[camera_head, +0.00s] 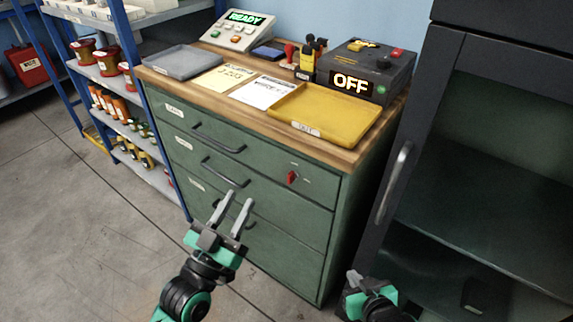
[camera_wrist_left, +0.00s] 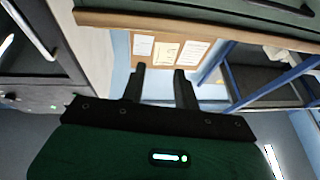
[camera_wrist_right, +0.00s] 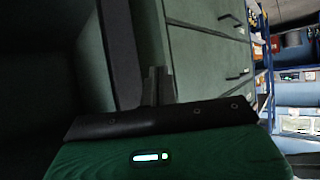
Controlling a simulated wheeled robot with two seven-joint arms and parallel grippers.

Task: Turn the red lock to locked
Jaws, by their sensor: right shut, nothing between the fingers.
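The red lock (camera_head: 292,177) is a small red knob on the right part of the green cabinet's (camera_head: 325,190) top drawer front. Its handle looks roughly upright; the small marks around it are too small to read. My left gripper (camera_head: 238,196) is open and empty in front of the drawers, left of and below the lock, apart from it. In the left wrist view its two fingers (camera_wrist_left: 160,72) stand apart with nothing between them. My right gripper (camera_head: 353,275) is low at the cabinet's right side, shut and empty; its fingers (camera_wrist_right: 158,70) meet in the right wrist view.
Drawer handles (camera_head: 218,140) stick out of the cabinet front. The wooden top carries a yellow tray (camera_head: 325,110), a grey tray (camera_head: 180,62) and a box reading OFF (camera_head: 390,70). A dark glass-front cabinet (camera_head: 480,170) stands at right, blue shelving (camera_head: 125,75) at left. Floor (camera_head: 70,230) is clear.

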